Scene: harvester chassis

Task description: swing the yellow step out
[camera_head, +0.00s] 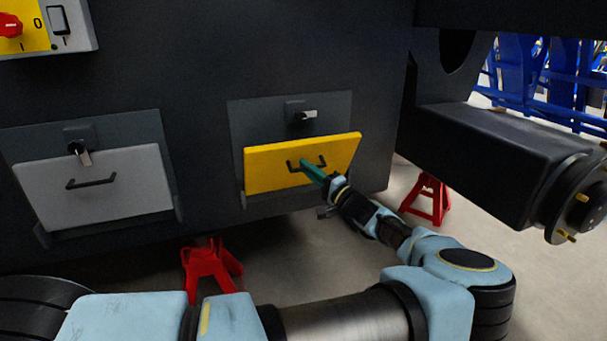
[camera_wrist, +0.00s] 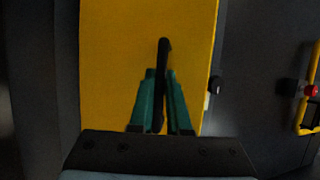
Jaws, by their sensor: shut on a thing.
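The yellow step (camera_head: 270,166) is a flat panel on the dark chassis side, tilted a little out at its top edge. A black bar handle (camera_head: 293,167) is on its face. My gripper (camera_head: 312,169) has green fingers and reaches the handle from the lower right, at its middle to right part. In the wrist view, the yellow step (camera_wrist: 110,60) fills the middle. The handle (camera_wrist: 164,52) runs between the two green fingers (camera_wrist: 160,95), which are shut on it. A latch with a light tab (camera_head: 306,115) is above the step.
A grey panel (camera_head: 120,195) with its own handle and latch is at the left. Red jack stands (camera_head: 211,268) and (camera_head: 428,198) are on the floor under the chassis. A dark axle beam with a hub (camera_head: 580,198) juts out at the right. The floor before the step is clear.

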